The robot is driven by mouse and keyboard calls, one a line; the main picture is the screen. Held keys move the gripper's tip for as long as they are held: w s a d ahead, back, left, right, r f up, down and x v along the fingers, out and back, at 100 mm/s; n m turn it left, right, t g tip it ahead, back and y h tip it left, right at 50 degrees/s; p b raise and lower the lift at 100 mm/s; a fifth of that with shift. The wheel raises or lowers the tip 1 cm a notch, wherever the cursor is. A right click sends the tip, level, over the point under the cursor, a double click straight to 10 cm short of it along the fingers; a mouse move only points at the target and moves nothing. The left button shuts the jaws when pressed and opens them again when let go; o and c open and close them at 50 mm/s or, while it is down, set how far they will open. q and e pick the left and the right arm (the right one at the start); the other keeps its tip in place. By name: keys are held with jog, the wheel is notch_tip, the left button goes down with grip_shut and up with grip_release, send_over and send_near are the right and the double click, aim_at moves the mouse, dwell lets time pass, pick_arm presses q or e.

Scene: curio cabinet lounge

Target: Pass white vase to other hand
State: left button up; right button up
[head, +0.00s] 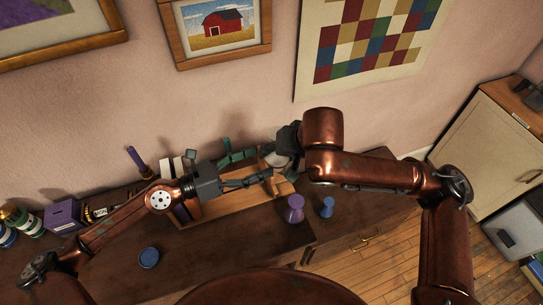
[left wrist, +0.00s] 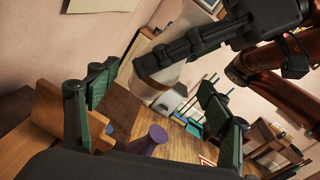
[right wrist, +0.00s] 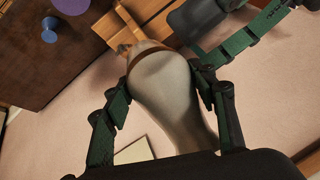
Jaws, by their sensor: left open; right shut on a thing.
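The white vase (head: 278,159) is held above the cabinet top in the head view, partly hidden by my grippers. In the right wrist view the vase (right wrist: 165,88), pale with a brown band, sits between the fingers of my right gripper (right wrist: 162,90), which is shut on it. My left gripper (head: 258,180) is open and close to the vase from the left. In the left wrist view the vase (left wrist: 155,78) shows beyond my open left fingers (left wrist: 155,112), with the right gripper's dark fingers across it. Whether the left fingers touch it I cannot tell.
A wooden rack (head: 215,207) with several items stands on the dark cabinet (head: 235,250) beneath the grippers. A purple vase (head: 295,210), a small blue piece (head: 327,207) and a blue jar (head: 149,257) stand nearer the front. The pink wall with framed pictures is behind.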

aim_at(266, 160)
pick_arm(q)
jog(key=shift+x, duration=2.55)
jog(key=shift+c, duration=0.2)
jog(key=shift+s+r, duration=0.1)
jog(key=c, duration=1.3)
jog(key=shift+c, duration=0.4)
pick_arm(e)
jog(key=o, duration=1.4)
jog(key=shift+r, duration=0.1)
